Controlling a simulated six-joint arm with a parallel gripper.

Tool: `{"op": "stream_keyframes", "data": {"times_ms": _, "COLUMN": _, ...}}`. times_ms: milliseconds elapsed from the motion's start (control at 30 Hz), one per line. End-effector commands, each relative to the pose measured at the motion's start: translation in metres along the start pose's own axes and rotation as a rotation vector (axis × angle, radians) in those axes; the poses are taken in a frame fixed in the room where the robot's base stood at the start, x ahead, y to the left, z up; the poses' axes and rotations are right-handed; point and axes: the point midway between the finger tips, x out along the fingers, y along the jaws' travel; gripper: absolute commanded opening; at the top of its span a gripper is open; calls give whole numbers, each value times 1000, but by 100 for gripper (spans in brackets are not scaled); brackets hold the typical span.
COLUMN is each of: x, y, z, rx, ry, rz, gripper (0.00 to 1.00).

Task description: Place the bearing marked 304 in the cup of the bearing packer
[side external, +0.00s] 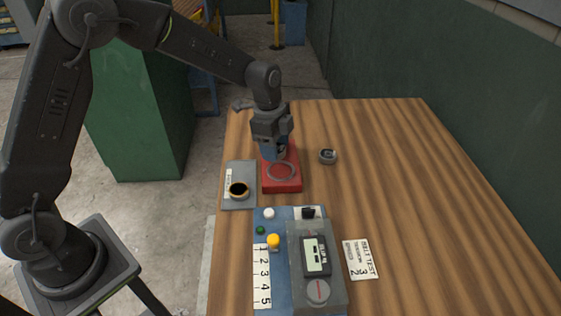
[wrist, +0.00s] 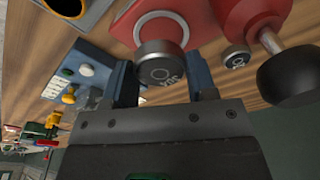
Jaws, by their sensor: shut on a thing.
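My gripper (wrist: 163,88) is shut on a dark round bearing (wrist: 158,66), which sits between the two fingers in the wrist view. Its side bears light characters, tilted and too small to read surely. In the side view my gripper (side external: 275,153) is above the back part of the red bearing packer (side external: 283,187) and hides the held bearing. The packer shows a pale ring on its red base, also seen in the wrist view (wrist: 125,27), where the held bearing overlaps the ring's near edge. A black ball knob (wrist: 292,76) is on the packer's lever.
A second bearing (side external: 328,156) lies on the table right of the packer. A grey plate (side external: 232,171) with a dark-holed, brass-rimmed cup (side external: 239,190) is to the left. In front are a blue panel with buttons and a grey meter box (side external: 332,281). The table's right side is clear.

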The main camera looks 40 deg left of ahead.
Motion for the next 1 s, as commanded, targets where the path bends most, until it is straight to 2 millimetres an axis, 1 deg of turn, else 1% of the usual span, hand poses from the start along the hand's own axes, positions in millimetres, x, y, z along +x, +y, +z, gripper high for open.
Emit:
{"op": "stream_keyframes", "data": {"times_ms": 67, "x": 6, "y": -1, "z": -9, "rx": 2, "ry": 0, "rz": -1, "gripper": 23}}
{"op": "stream_keyframes", "data": {"times_ms": 167, "x": 10, "y": -1, "z": -13, "rx": 0, "ry": 1, "rz": -2, "gripper": 23}}
{"op": "stream_keyframes", "data": {"times_ms": 267, "x": 16, "y": -1, "z": -13, "rx": -2, "ry": 0, "rz": 0, "gripper": 23}}
{"op": "stream_keyframes", "data": {"times_ms": 500, "x": 48, "y": 0, "z": -8, "rx": -1, "ry": -1, "rz": 2, "gripper": 23}}
{"op": "stream_keyframes", "data": {"times_ms": 767, "x": 50, "y": -1, "z": -8, "rx": -1, "ry": 0, "rz": -2, "gripper": 23}}
{"op": "stream_keyframes", "data": {"times_ms": 1000, "x": 57, "y": -1, "z": -7, "rx": -1, "ry": 0, "rz": -1, "gripper": 23}}
